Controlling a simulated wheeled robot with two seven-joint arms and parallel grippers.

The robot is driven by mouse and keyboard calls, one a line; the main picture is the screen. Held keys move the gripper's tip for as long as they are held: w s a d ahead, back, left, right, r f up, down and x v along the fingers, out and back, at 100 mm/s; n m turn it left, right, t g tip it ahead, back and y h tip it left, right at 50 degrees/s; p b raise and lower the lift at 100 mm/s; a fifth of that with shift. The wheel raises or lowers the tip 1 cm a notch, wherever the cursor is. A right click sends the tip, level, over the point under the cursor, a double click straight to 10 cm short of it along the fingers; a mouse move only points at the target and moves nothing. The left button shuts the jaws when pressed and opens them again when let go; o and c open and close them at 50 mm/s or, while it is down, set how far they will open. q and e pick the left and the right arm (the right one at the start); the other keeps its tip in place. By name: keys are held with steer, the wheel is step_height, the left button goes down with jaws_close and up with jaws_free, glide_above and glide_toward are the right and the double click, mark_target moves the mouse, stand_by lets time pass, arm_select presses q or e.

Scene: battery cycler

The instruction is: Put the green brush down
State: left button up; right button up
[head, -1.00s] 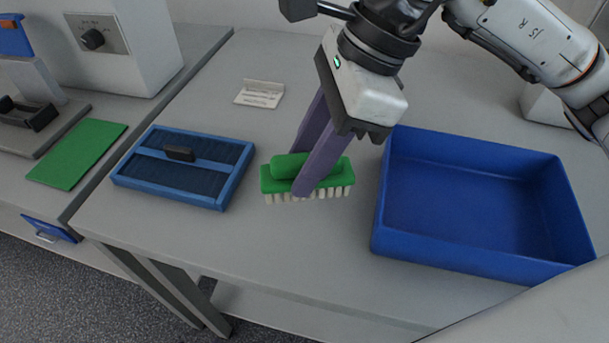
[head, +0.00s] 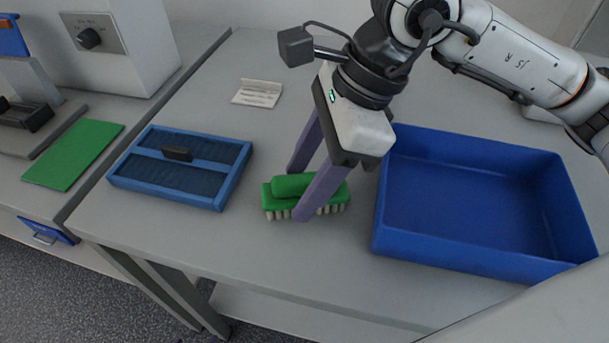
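The green brush (head: 280,202) has a raised green handle and pale bristles pointing down. It is level, at or just above the grey table between the blue framed tray and the blue bin; I cannot tell for sure whether the bristles touch the table. My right gripper (head: 302,192) points down with its two purple fingers on either side of the brush handle, shut on it. The near finger hides part of the brush's front. My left gripper is not in view.
A blue framed tray (head: 121,180) with a black knob lies left of the brush. A deep, empty blue bin (head: 470,205) stands to the right. A small white card holder (head: 258,93) is behind. A green mat (head: 73,155) lies on the left bench. Table in front is clear.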

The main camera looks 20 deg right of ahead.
steer(key=shift+d+r, duration=0.1)
steer(key=shift+r, duration=0.35)
steer(key=w+p+v, duration=0.1)
steer(key=v, duration=1)
steer(key=shift+s+r, duration=0.15)
steer(key=shift+s, duration=0.35)
steer(key=shift+d, duration=0.1)
